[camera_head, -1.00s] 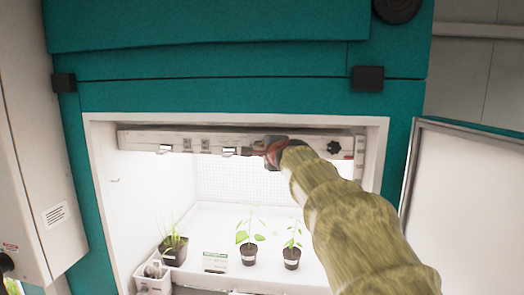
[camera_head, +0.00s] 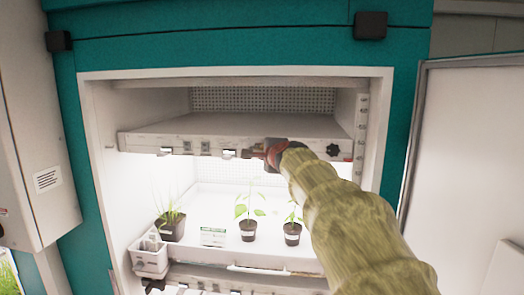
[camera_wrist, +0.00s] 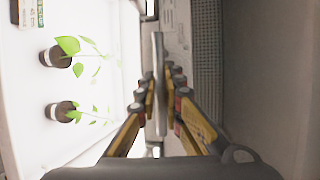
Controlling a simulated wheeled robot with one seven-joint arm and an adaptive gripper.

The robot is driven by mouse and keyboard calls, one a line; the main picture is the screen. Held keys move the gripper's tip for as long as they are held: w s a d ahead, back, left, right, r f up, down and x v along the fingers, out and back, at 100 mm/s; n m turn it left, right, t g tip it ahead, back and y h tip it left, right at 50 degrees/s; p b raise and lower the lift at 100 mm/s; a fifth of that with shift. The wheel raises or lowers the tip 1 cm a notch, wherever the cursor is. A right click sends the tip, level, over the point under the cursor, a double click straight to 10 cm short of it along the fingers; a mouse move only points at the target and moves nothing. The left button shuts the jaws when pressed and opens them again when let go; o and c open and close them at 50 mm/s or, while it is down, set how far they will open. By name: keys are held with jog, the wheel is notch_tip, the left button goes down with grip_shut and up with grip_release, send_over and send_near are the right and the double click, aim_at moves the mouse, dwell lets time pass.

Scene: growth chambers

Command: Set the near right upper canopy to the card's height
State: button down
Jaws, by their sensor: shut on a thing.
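The upper canopy (camera_head: 230,125) is a wide white panel inside the lit chamber, hanging well below the opening's top edge and looking about level. My gripper (camera_head: 270,153) is at its front rail, right of the middle. In the wrist view my gripper (camera_wrist: 161,85) is shut on a thin grey handle bar (camera_wrist: 159,60), with a finger on each side. A black knob (camera_head: 332,149) is on the rail's right end. A marked scale (camera_head: 361,120) runs down the right wall; its figures are too small to read. The card (camera_head: 213,237) stands below, white with a green top.
A grassy pot (camera_head: 171,225) and a white bin (camera_head: 150,258) are at left. A lower rail (camera_head: 215,275) runs below the shelf. An open door (camera_head: 465,150) is at right.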

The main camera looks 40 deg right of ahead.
jog(key=shift+r, duration=0.3)
jog(key=c, duration=2.2)
grip_release()
jog(key=v, duration=1.2)
jog(key=shift+f, duration=0.1)
